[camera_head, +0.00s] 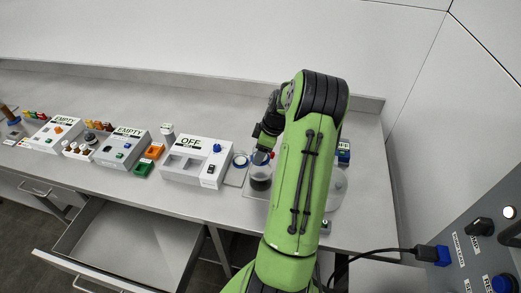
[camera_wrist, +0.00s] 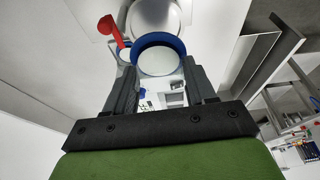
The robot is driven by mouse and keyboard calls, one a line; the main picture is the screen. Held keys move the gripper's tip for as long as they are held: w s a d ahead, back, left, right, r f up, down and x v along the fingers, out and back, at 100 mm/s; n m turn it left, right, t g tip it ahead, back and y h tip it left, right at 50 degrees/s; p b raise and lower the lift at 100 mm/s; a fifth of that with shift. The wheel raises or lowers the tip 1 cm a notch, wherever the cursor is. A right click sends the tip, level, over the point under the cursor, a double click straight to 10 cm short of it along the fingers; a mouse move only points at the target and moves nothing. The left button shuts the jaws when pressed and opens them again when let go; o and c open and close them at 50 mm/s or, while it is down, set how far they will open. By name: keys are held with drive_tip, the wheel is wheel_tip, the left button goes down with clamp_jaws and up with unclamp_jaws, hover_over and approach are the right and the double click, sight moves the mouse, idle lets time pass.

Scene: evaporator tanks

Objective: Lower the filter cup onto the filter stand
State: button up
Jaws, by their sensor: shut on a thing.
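The filter cup (camera_wrist: 158,64), pale with a blue rim, is between the two fingers of my gripper (camera_wrist: 163,84) in the wrist view. My gripper is shut on it. In the head view my gripper (camera_head: 262,155) is beside the left edge of my green arm, and the cup is partly hidden there. Directly below it is a clear round vessel with dark contents (camera_head: 260,182), which seems to be the filter stand. A red lever-like part (camera_wrist: 110,28) shows beside the cup. I cannot tell whether the cup touches the stand.
Two boxes marked EMPTY stand farther left. My arm hides part of the right side of the bench. An open drawer (camera_head: 130,243) juts out below.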

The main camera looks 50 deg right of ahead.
drive_tip(key=shift+d+f, duration=0.1)
drive_tip(key=shift+f, duration=0.15)
drive_tip(key=shift+f+b, duration=2.65)
drive_tip(key=shift+f, duration=0.05)
drive_tip(key=o, duration=1.1)
drive_tip(key=shift+r, duration=0.15)
drive_tip(key=p+v, duration=0.2)
drive_tip(key=v, duration=1.3)
drive_tip(key=shift+s+r, duration=0.2)
drive_tip(key=shift+r, duration=0.05)
